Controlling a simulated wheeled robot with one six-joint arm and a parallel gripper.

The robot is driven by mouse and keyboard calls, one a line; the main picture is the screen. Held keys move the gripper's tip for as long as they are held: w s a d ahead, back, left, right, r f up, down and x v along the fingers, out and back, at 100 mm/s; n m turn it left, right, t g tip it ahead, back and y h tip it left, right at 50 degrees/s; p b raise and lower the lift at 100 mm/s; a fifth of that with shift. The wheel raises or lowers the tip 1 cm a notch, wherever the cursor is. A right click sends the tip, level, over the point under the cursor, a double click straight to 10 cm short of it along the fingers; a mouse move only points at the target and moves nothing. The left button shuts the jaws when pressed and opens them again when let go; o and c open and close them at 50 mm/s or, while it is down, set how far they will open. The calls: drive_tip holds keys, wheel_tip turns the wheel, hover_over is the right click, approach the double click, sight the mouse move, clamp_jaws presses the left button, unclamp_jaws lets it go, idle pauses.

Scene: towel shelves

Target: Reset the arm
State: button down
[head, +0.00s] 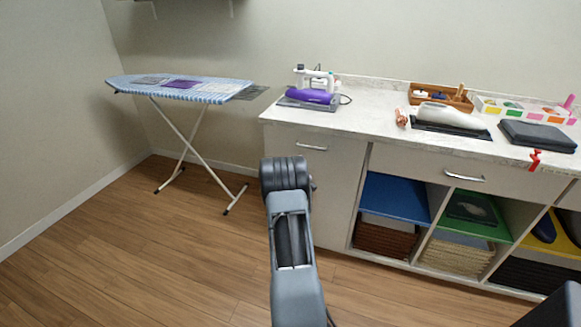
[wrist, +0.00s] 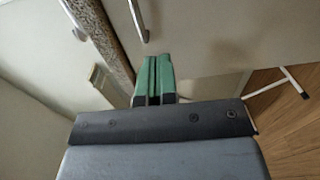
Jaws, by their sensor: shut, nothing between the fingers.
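My gripper shows in the wrist view (wrist: 153,78), its two green fingers side by side and closed with nothing between them. Behind the fingertips there is a pale cabinet front, and the fingers hold no object. In the head view my arm rises from the bottom centre in front of the cabinet's left end; the gripper itself cannot be made out there.
Open cubbies below hold folded towels (head: 384,238). An ironing board (head: 180,88) stands at the left. The wooden floor (head: 130,240) at left is clear.

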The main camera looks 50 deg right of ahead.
drive_tip(key=shift+s+a, duration=0.15)
drive_tip(key=shift+a, duration=0.2)
